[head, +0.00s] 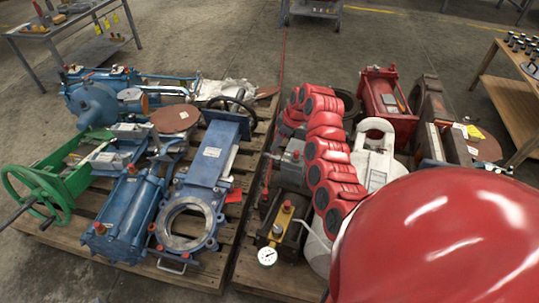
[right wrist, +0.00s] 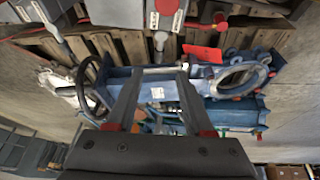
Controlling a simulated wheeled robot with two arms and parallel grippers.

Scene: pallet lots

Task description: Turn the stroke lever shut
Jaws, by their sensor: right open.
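I cannot single out the stroke lever with certainty. A blue gate valve (head: 213,158) with a round open port lies on the left pallet; it also shows in the right wrist view (right wrist: 152,92), with its black handwheel (right wrist: 88,85). A grey unit with a yellow block (head: 284,218), a red knob and a white gauge (head: 267,256) sits at the near left of the right pallet. My right gripper (right wrist: 157,74) is open and empty, its two fingers apart over the blue valve's body. I cannot tell whether they touch it. My left gripper is not in view.
A green handwheel (head: 38,194) sticks out at the left pallet's edge. Red ribbed parts (head: 326,150) and a white casting (head: 374,150) crowd the right pallet. A wooden table (head: 513,95) stands at right. A large red surface hides the lower right.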

